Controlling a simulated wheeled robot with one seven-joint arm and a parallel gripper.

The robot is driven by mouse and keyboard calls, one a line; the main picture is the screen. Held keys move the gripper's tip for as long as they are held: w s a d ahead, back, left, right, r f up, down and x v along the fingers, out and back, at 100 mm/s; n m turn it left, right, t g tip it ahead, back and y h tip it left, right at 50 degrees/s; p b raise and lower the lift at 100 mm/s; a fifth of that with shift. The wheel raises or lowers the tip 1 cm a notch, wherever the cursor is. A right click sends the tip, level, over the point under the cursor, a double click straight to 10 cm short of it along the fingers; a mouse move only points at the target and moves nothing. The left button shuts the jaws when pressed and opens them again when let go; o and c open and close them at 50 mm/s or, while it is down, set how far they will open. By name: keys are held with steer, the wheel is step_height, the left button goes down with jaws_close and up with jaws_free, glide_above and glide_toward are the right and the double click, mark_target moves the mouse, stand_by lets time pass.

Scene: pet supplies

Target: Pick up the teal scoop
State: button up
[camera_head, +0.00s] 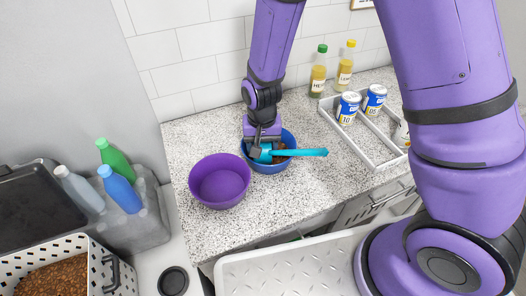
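The teal scoop (306,152) lies across a blue bowl (271,169) on the speckled counter. Its handle sticks out to the right, past the bowl's rim. Its head is at the bowl's left side, partly covered by my gripper (261,152). My gripper points down at the scoop's head, inside or just above the bowl. The fingers are small and overlap the scoop, so I cannot see whether they are closed on it. Brown contents show in the bowl beside the scoop.
A purple bowl (220,181) stands close on the left. A divided grey tray (365,147) with cans is on the right, and two bottles (318,72) stand behind it. A kibble crate (100,270) and colored bottles (120,188) are at the left. The front counter is clear.

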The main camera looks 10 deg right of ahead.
steer(key=c, duration=0.6)
steer(key=shift+c, duration=0.2)
steer(key=shift+r, duration=0.15)
step_height(320, 180, up, 9)
steer(key=shift+r, duration=0.4)
